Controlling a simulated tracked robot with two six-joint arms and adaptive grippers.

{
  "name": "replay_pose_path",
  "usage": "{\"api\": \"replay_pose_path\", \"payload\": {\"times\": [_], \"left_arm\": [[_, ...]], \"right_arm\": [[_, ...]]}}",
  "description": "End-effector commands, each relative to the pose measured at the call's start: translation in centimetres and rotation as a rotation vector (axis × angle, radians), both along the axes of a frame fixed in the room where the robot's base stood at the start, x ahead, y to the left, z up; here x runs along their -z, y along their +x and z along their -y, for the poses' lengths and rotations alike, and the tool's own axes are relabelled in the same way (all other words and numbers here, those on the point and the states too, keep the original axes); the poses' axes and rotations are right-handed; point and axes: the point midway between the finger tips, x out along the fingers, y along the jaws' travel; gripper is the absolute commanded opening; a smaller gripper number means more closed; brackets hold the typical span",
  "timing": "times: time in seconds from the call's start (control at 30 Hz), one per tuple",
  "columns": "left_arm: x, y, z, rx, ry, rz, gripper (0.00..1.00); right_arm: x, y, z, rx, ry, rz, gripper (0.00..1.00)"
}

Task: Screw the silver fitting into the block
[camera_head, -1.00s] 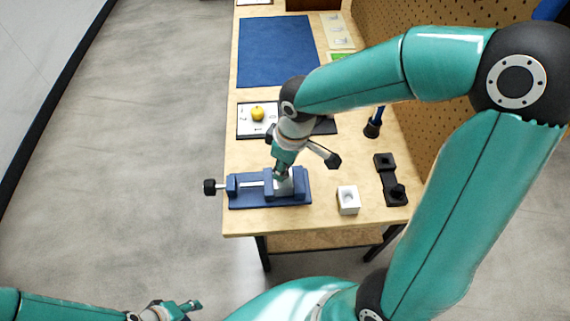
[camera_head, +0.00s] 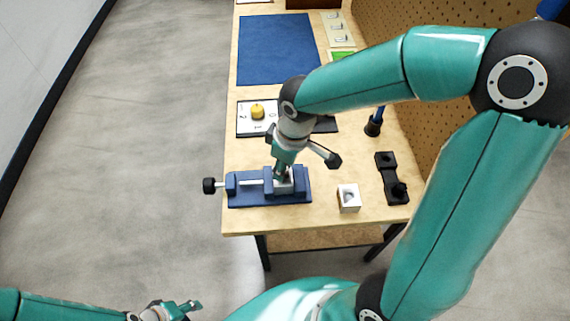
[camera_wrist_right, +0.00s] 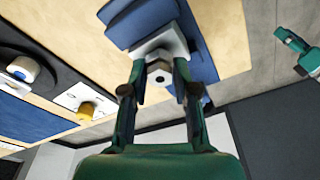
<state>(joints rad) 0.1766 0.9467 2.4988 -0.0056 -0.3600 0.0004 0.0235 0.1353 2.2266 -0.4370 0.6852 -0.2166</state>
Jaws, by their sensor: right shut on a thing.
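The blue vise (camera_head: 242,200) stands at the front left of the workbench, with the pale grey block (camera_wrist_right: 172,42) between its jaws. My right gripper (camera_head: 284,173) points down at the block. In the right wrist view my right gripper (camera_wrist_right: 160,74) is shut on the silver fitting (camera_wrist_right: 160,76), which sits between the fingertips right at the block. The fingers and the steep angle hide how deep the fitting is in the block. My left gripper (camera_head: 184,308) is far from the vise at the lower left, and its finger opening is unclear.
A white cube with a hole (camera_head: 348,199) and a black fixture (camera_head: 390,180) stand right of the vise. Behind are a panel with a yellow knob (camera_head: 258,112), a blue-handled tool (camera_head: 374,124) and a blue mat (camera_head: 275,50). A pegboard (camera_head: 440,135) borders the right side.

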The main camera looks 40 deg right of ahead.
Motion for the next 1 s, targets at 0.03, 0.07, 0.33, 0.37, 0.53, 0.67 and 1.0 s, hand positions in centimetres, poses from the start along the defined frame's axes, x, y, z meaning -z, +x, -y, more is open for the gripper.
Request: {"api": "replay_pose_path", "payload": {"times": [0.03,0.07,0.33,0.37,0.53,0.67,1.0], "left_arm": [[0.0,0.0,0.0,0.0,0.0,0.0,0.4],[0.0,0.0,0.0,0.0,0.0,0.0,0.4],[1.9,0.0,0.0,0.0,0.0,0.0,0.4],[2.2,0.0,0.0,0.0,0.0,0.0,0.4],[3.0,0.0,0.0,0.0,0.0,0.0,0.4],[2.9,0.0,0.0,0.0,0.0,0.0,0.4],[3.8,0.0,0.0,0.0,0.0,0.0,0.4]], "right_arm": [[-0.1,0.0,0.0,0.0,0.0,0.001,0.0],[-0.1,0.0,0.0,0.0,0.0,0.001,0.0],[0.4,0.0,0.0,0.16,0.0,0.004,0.0],[0.4,0.0,-0.1,0.19,0.0,0.003,0.0],[0.1,0.0,0.0,0.329,-0.001,0.003,0.0],[-0.1,0.0,0.0,0.354,-0.001,0.002,0.0],[0.2,0.0,-0.1,0.42,0.0,0.003,0.0]]}}
